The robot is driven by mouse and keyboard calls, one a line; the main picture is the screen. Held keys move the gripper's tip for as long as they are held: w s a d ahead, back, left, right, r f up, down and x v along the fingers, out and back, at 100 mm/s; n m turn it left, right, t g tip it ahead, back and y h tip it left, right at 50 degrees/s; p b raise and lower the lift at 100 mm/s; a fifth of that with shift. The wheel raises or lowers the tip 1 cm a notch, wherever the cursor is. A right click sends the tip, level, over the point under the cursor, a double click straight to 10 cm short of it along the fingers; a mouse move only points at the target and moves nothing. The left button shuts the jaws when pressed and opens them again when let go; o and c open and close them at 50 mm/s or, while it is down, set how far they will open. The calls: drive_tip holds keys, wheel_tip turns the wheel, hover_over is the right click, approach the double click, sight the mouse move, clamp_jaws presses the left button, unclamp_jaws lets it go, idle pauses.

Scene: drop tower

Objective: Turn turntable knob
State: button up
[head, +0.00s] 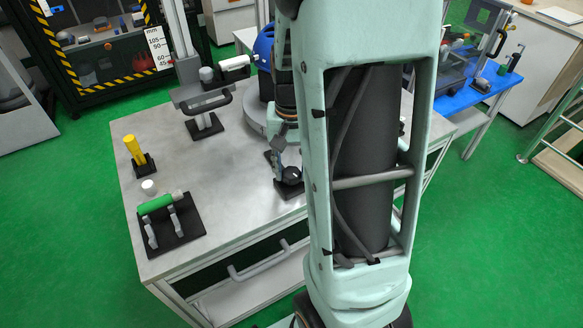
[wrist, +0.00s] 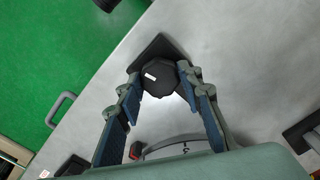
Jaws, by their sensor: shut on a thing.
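The turntable knob (wrist: 157,77) is black and faceted with a short white mark, and it stands on a black base plate (wrist: 153,48). My gripper (wrist: 161,83) has one finger on each side of the knob, shut on it. In the head view the knob (head: 291,176) is near the table's front edge, with my gripper (head: 281,160) at it, partly hidden by my arm. The grey turntable disc (head: 252,117) lies behind, bearing a blue helmet (head: 264,47); my arm hides much of both. In the wrist view, a pale rounded edge with dark marks (wrist: 178,146) shows between the fingers.
On the grey table (head: 225,190) are a green cylinder (head: 160,203) on a black stand, a yellow post (head: 134,149), a small white round piece (head: 148,186) and a grey column stand (head: 203,122). A drawer handle (head: 268,261) sticks out in front.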

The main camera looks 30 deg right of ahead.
sight(291, 172)
idle(0.4)
drive_tip(key=o, duration=1.2)
wheel_tip(291, 172, up, 12)
idle(0.4)
